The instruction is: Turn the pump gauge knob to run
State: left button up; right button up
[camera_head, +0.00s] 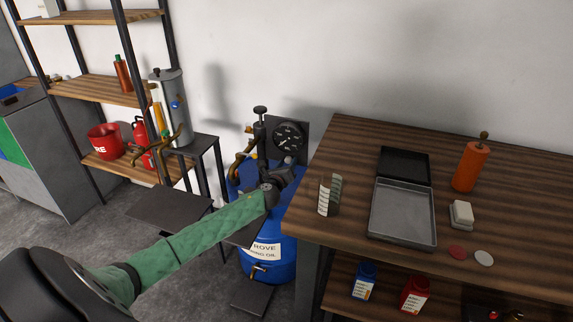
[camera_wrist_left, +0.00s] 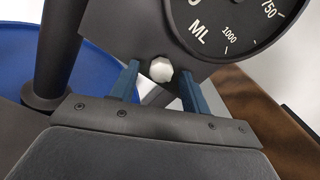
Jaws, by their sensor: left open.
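The pump gauge (camera_head: 290,137) is a round black dial on a dark plate above the blue drum (camera_head: 265,262). In the left wrist view the dial (camera_wrist_left: 240,22) shows "ML", "750" and "1000". Below it a small pale faceted knob (camera_wrist_left: 161,69) sticks out from the dark plate. My left gripper (camera_head: 283,176) is in front of the plate, just under the dial. In the left wrist view the two blue fingers of my left gripper (camera_wrist_left: 160,82) stand apart, one on each side of the knob, with gaps visible. Any run mark is not visible. My right gripper is not in view.
A wooden workbench (camera_head: 345,150) stands right of the drum, bearing a grey tray (camera_head: 403,212), an orange bottle (camera_head: 470,165) and a white block (camera_head: 461,214). A pump post (camera_head: 260,135) rises left of the gauge. Shelves (camera_head: 100,90) and a grey cylinder (camera_head: 172,105) stand at left.

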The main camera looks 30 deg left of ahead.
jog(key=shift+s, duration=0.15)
pick_arm(q)
jog(key=c, duration=1)
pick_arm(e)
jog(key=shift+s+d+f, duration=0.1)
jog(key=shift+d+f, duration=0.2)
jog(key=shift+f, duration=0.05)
